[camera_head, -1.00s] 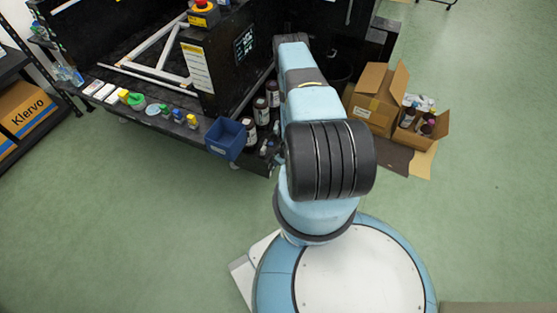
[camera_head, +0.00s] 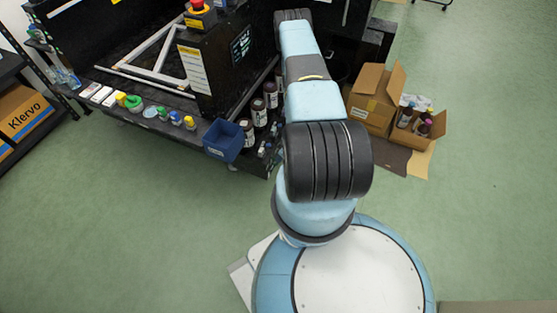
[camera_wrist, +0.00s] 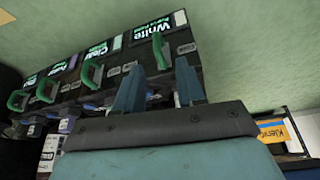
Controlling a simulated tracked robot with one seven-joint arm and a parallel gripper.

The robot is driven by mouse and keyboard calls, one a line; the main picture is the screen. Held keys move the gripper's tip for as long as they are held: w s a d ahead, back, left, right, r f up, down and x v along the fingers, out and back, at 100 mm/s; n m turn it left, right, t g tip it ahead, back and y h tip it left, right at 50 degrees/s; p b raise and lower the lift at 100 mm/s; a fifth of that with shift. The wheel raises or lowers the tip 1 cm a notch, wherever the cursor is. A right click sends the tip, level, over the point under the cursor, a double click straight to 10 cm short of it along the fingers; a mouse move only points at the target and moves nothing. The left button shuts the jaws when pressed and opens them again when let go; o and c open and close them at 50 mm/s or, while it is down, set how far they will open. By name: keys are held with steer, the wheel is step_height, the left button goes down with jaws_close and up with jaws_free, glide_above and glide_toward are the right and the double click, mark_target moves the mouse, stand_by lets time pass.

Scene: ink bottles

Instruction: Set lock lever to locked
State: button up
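Green lock levers stand in a row on a dark panel in the wrist view. The nearest green lever (camera_wrist: 160,50) is under a label reading "White". A second lever (camera_wrist: 92,73) is by a label that seems to read "Clear", with more levers farther left. My gripper (camera_wrist: 159,66) is open, its two blue fingers apart and nothing held. In the picture the "White" lever lies between the fingertips, but I cannot tell the depth or whether they touch. Which position counts as locked does not show. My gripper and the levers are hidden in the head view.
A black machine (camera_head: 208,70) with a red stop button (camera_head: 197,4) stands ahead. A blue bin (camera_head: 223,139) and dark bottles (camera_head: 247,131) sit at its near edge. Cardboard boxes (camera_head: 372,101) stand right of my arm. The green floor is clear at left and right.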

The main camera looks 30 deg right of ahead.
steer(key=shift+v, duration=2.5)
